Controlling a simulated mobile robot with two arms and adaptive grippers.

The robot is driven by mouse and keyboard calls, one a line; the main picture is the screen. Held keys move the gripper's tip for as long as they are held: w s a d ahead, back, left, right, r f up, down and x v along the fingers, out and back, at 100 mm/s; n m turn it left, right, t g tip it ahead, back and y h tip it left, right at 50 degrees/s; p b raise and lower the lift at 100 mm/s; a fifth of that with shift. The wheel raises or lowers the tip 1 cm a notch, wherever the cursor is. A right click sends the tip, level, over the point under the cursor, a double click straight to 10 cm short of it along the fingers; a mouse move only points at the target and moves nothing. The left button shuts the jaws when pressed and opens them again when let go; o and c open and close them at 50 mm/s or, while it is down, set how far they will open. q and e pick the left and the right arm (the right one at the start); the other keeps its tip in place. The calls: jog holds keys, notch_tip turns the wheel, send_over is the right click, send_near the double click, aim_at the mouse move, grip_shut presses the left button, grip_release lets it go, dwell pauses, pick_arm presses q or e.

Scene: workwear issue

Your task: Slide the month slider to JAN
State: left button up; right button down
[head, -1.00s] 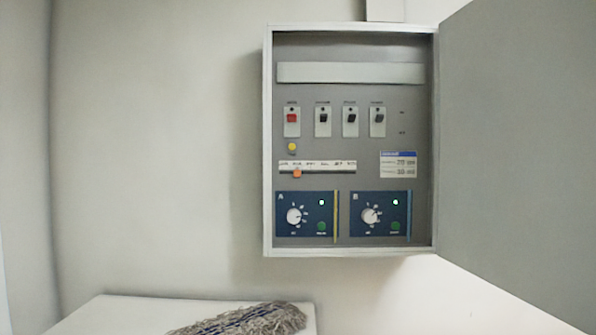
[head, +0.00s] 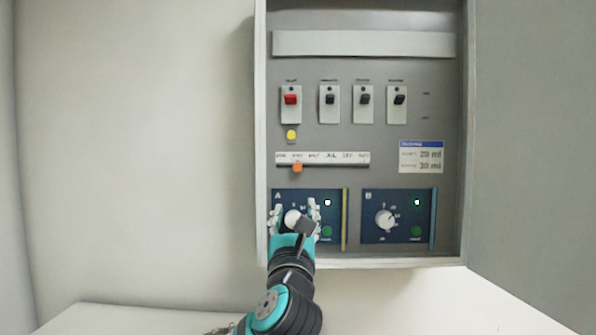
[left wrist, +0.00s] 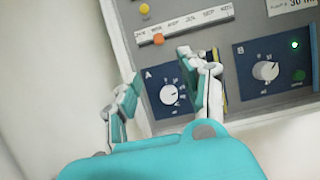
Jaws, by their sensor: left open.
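The month slider is a white strip (head: 340,159) with small printed month labels and an orange knob (head: 298,168) near its left end, on the grey panel inside the open cabinet. In the left wrist view the orange knob (left wrist: 158,39) sits beneath the second label from the left. My left gripper (head: 295,207) is open and empty in front of dial panel A, just below the knob and apart from it. In the left wrist view its two fingers (left wrist: 158,88) spread on either side of dial A. My right gripper is not in view.
Dial panel A (head: 333,211) and dial panel B (head: 427,232) are below the strip. A yellow button (head: 291,134) and several switches, one red (head: 291,99), are above. The cabinet door (head: 530,140) stands open at right. A white surface (head: 110,318) is at lower left.

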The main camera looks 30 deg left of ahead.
pick_arm(q)
jog(key=p, duration=0.7)
send_near(297, 167)
jog(key=x, duration=0.8)
jog(key=shift+r, duration=0.2)
jog(key=shift+w+a+p, duration=0.1)
jog(key=shift+w+p, duration=0.2)
jog(key=shift+w+a, duration=0.15)
jog(key=shift+w, duration=0.05)
jog(key=shift+s, duration=0.1)
grip_shut()
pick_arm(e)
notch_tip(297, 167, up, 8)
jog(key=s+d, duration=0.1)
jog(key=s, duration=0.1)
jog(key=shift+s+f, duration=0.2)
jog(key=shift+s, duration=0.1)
